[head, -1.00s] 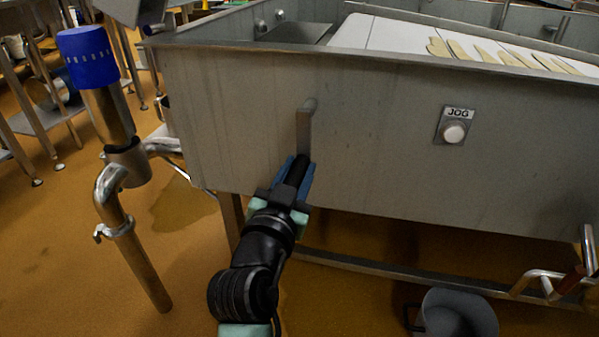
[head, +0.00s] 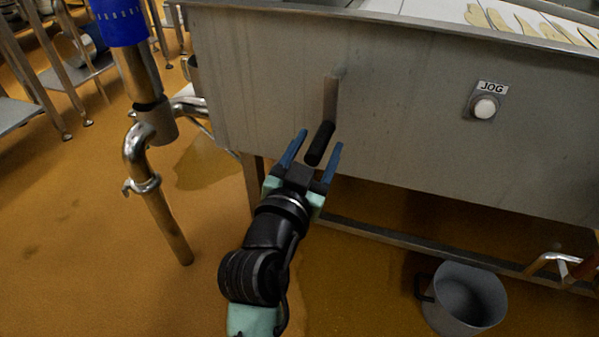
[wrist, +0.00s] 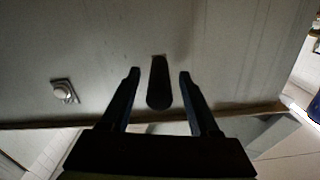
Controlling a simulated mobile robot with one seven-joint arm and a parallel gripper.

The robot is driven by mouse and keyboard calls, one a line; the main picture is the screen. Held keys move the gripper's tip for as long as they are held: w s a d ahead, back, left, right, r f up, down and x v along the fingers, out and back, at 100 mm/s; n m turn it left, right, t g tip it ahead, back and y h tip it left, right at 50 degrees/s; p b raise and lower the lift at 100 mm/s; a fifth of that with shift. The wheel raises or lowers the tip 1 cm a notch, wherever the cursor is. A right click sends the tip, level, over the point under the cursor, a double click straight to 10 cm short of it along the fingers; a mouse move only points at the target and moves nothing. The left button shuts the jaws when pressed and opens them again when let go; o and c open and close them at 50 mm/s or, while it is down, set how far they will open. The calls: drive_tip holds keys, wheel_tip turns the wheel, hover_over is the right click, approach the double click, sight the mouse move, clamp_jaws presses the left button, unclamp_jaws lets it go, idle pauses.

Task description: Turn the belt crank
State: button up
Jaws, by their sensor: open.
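The belt crank has a grey metal arm (head: 331,97) hanging down from its pivot on the vat's front wall, with a black handle (head: 320,143) at the lower end, sticking out towards me. My gripper (head: 319,146) is open, its two blue fingers on either side of the handle's near end. In the wrist view, the black handle (wrist: 159,84) lies between the spread fingertips of my gripper (wrist: 159,76), with a visible gap on both sides. The crank's arm is mostly hidden behind the handle in the wrist view.
The steel vat (head: 420,130) fills the right side. A JOG button (head: 485,108) is on its wall. A pipe (head: 160,205) with a blue top (head: 118,22) stands at left. A grey bucket (head: 466,300) is on the floor below right. Open floor lies at lower left.

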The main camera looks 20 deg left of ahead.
drive_tip(key=s+p, duration=0.2)
drive_tip(key=s, duration=0.8)
drive_tip(key=shift+a, duration=0.2)
drive_tip(key=shift+w, duration=0.1)
idle(0.6)
